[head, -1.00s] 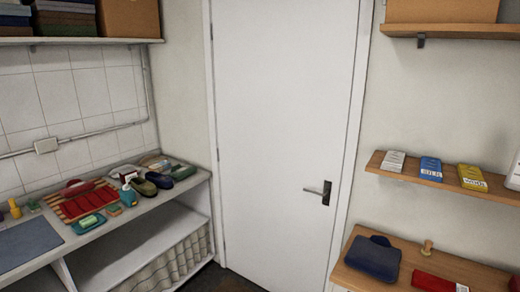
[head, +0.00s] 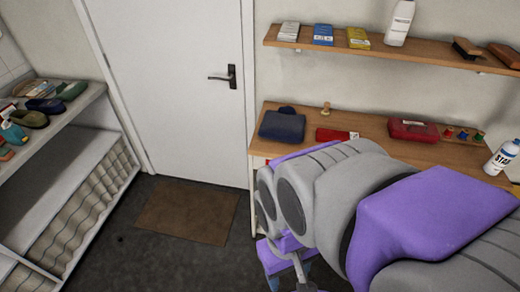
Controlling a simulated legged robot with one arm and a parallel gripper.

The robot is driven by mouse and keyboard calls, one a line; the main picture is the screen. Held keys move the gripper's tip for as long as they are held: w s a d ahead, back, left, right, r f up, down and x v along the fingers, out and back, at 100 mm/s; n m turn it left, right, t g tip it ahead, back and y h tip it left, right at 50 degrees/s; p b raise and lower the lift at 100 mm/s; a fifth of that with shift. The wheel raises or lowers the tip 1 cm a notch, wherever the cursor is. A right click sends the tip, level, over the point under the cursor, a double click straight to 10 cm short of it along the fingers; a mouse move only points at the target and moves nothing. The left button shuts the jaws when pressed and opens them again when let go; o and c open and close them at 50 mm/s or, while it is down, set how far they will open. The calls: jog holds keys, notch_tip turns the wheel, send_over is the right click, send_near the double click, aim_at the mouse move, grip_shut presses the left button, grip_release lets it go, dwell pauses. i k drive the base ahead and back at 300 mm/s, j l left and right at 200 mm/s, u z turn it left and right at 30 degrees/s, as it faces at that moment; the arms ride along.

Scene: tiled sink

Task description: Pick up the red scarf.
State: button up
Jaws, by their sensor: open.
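A red folded cloth with a white tag (head: 328,134), which looks like the red scarf, lies on the wooden table (head: 375,128) against the right wall. My purple and grey arm hides part of the table in front of it. A second red item (head: 413,130) lies further right on the same table; I cannot tell for sure what it is. My gripper (head: 287,264) is partly in view at the bottom middle, open, below and in front of the table edge, apart from the red cloth.
A dark blue folded item (head: 282,126) and a small wooden peg (head: 326,108) are beside the red cloth. A white bottle (head: 503,157) stands at the table's right. A shelf (head: 430,52) hangs above. A brown mat (head: 187,212) lies by the white door (head: 175,75).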

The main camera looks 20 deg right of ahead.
aim_at(324, 135)
jog(key=z, duration=1.3)
jog(key=i+j+z, duration=0.15)
jog(key=i+z, duration=0.2)
jog(key=i, duration=0.85)
